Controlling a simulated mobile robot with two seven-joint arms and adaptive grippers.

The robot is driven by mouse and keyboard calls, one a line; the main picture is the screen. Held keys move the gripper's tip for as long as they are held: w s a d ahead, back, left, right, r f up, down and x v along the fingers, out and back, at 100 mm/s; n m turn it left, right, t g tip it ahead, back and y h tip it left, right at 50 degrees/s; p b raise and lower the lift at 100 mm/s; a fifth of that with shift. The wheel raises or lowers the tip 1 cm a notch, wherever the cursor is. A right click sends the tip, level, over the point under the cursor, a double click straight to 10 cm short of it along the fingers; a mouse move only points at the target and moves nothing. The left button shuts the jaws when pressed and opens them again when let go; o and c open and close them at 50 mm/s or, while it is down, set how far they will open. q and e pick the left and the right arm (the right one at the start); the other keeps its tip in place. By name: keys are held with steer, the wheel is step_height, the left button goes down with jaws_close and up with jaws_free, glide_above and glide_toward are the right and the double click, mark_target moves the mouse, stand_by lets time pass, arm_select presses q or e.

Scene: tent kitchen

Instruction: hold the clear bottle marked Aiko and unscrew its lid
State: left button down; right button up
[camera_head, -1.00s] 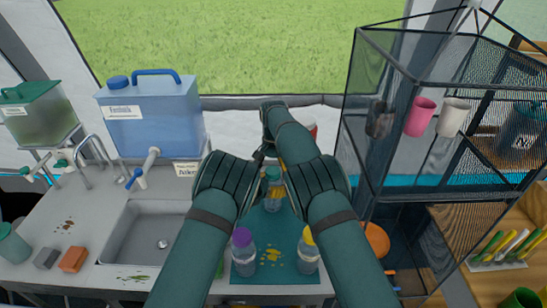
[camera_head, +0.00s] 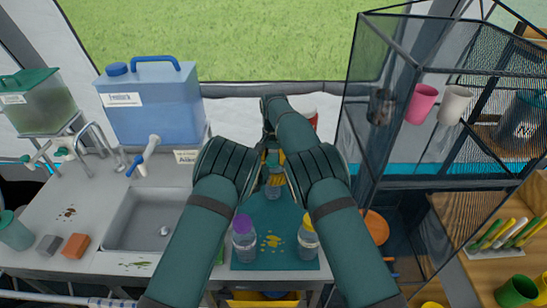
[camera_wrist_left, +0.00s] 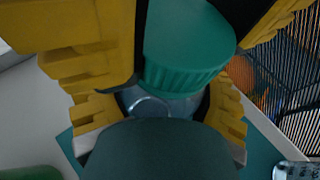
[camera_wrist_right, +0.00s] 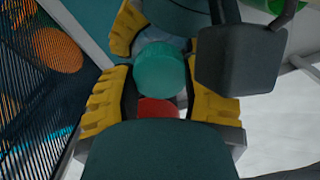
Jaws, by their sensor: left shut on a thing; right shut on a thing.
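A clear bottle (camera_head: 274,190) stands upright at the back of the teal mat (camera_head: 268,210); no name is readable on it. Its green ribbed lid (camera_wrist_left: 188,48) sits over the bottle's top in the left wrist view, and the lid also shows in the right wrist view (camera_wrist_right: 158,70). Whether lid and bottle are parted I cannot tell. My left gripper (camera_wrist_left: 163,105) is shut around the bottle (camera_wrist_left: 160,104) below the lid. My right gripper (camera_wrist_right: 157,85) is shut on the lid, its yellow fingers on either side. The arms hide much of the contact.
A purple-capped bottle (camera_head: 244,240) and a yellow-capped bottle (camera_head: 308,238) stand on the mat's front part. A sink (camera_head: 148,220) and blue jug (camera_head: 153,105) are left. A mesh rack (camera_head: 400,150) stands close on the right. A red item (camera_head: 306,117) is behind my right arm.

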steer(key=shift+d+n, duration=0.1)
steer(key=shift+n, duration=1.1)
steer(key=o, duration=1.2)
steer(key=shift+o, duration=0.2)
steer(key=shift+r, duration=0.1)
